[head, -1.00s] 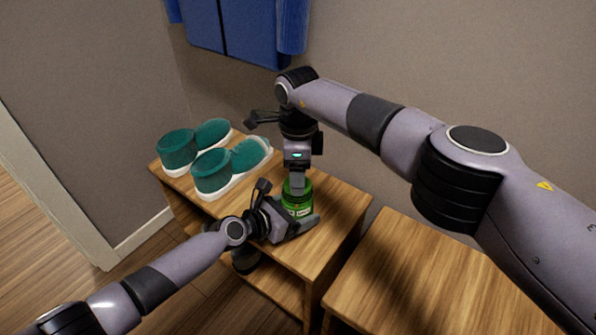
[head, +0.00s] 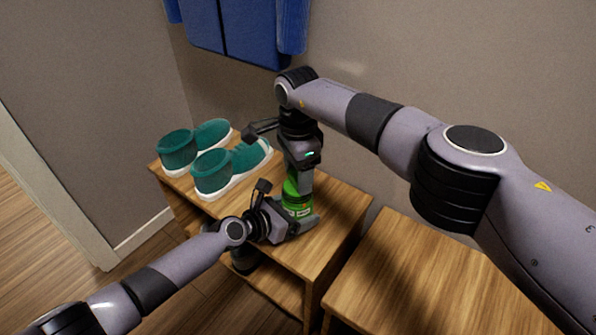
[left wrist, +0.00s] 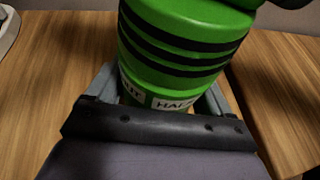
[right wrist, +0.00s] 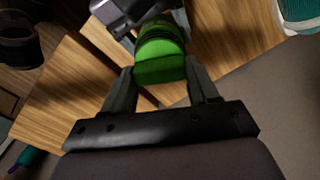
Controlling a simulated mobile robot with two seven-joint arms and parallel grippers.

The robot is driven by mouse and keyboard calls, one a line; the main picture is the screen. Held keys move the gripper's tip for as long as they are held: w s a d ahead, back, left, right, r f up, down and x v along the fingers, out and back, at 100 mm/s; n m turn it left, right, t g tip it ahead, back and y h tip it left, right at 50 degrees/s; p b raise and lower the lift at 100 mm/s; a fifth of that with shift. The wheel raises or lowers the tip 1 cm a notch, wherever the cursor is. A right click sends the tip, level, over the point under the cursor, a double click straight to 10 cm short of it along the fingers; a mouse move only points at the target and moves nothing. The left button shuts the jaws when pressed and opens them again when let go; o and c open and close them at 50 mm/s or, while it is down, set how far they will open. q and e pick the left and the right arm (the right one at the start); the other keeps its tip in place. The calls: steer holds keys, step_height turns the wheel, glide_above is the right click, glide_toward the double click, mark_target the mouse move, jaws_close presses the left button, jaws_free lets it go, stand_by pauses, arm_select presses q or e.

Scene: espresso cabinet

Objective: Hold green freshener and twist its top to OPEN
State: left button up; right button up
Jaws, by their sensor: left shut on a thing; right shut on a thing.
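The green freshener (head: 297,204) is a green container with black bands and a white label, standing on the wooden cabinet top near its front edge. My left gripper (head: 296,225) is shut around its lower part from the front. The bands and label show large in the left wrist view (left wrist: 182,42). My right gripper (head: 300,172) comes down from above and is shut on the freshener's top. The right wrist view shows the plain green top (right wrist: 160,68) between its fingers. The fingers partly hide the top in the head view, and no gap at the top can be made out.
A second wooden surface (head: 430,275) lies to the right, past a gap. Blue clothing (head: 240,30) hangs on the wall behind. The cabinet top right of the freshener (head: 340,207) is clear.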

arm_select(q)
steer(key=shift+f, duration=0.15)
arm_select(e)
steer(key=shift+r, duration=0.1)
steer(key=o, duration=1.1)
step_height(320, 180, up, 12)
arm_select(q)
steer(key=o, duration=1.3)
steer(key=shift+c, duration=0.2)
steer(key=shift+s+a, duration=0.1)
